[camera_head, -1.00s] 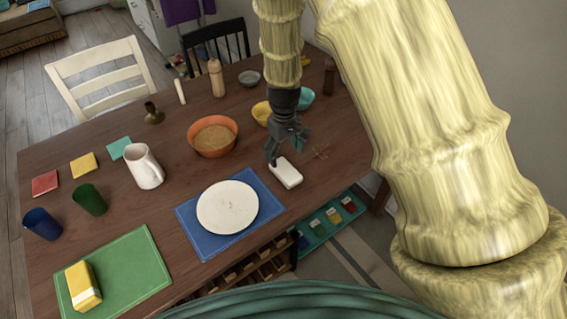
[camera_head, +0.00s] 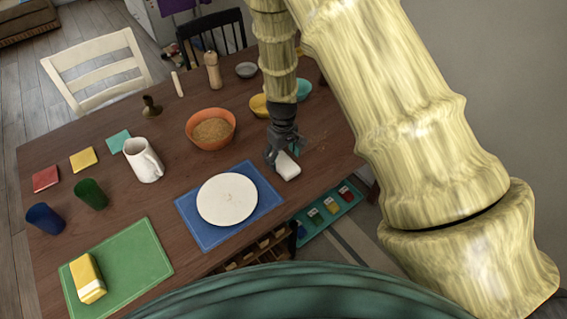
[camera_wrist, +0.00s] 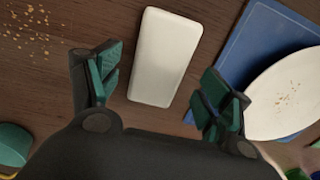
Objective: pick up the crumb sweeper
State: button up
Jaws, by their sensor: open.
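The crumb sweeper is most likely the white rounded block (camera_head: 288,166) lying on the table at the right of the blue mat. In the wrist view the white block (camera_wrist: 165,57) lies just ahead of my gripper, its near end between the lines of the two fingers. My gripper (camera_head: 280,155) is open, low over the block's far left end, with its green-padded fingers (camera_wrist: 160,90) spread on either side. Nothing is held. I cannot tell whether a finger touches the block. Part of the block is hidden behind the gripper in the head view.
A white plate (camera_head: 227,199) with crumbs rests on a blue mat (camera_head: 203,233). Crumbs (camera_wrist: 30,22) lie on the table beside the block. An orange bowl (camera_head: 190,128) and a yellow bowl (camera_head: 257,106) stand behind. A white pitcher (camera_head: 143,162) stands to the left.

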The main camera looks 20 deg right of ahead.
aim_at(283, 161)
jog(key=shift+s+d+f+p, duration=0.1)
jog(key=shift+f+p, duration=0.35)
jog(key=shift+f, duration=1.15)
jog(key=c, duration=1.2)
jog(key=shift+r, duration=0.1)
jog(key=shift+c, duration=0.2)
jog(key=shift+r+b, duration=0.55)
jog(key=shift+r, duration=0.25)
jog(key=shift+r+b, duration=0.4)
jog(key=shift+r, duration=0.5)
jog(key=s+d+r+b, duration=0.1)
jog(key=s+b, duration=0.3)
jog(key=s, duration=1.2)
jog(key=shift+d+r, duration=0.2)
jog(key=shift+r, duration=0.05)
